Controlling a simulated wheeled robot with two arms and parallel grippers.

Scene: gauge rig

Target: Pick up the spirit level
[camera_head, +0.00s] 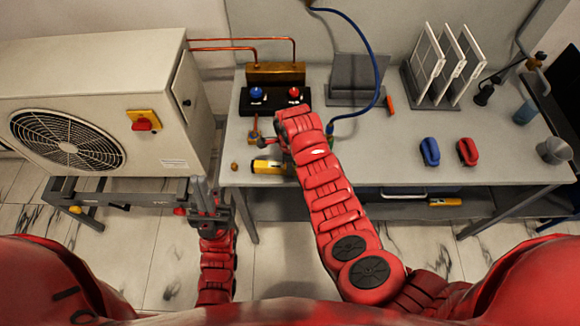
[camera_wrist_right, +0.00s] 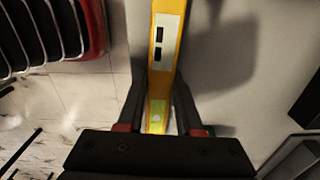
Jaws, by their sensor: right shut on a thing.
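The spirit level is a yellow bar (camera_head: 270,167) at the front left of the grey bench, partly covered by my right arm in the head view. In the right wrist view the yellow level (camera_wrist_right: 167,62) runs up from between the fingers, with a pale label and dark slots. My right gripper (camera_wrist_right: 158,108) is shut on it, with a finger on each side. A broad shadow lies on the grey surface to its right. My left gripper (camera_head: 205,200) is low at the bench's left end, apart from the level; its finger opening is unclear.
The bench (camera_head: 400,170) holds a gauge block with blue and red knobs (camera_head: 274,97), a rack of white panels (camera_head: 440,65), and blue and red clamp-like items (camera_head: 430,151). A blue hose (camera_head: 374,60) hangs behind my right arm. An outdoor unit (camera_head: 90,110) stands left.

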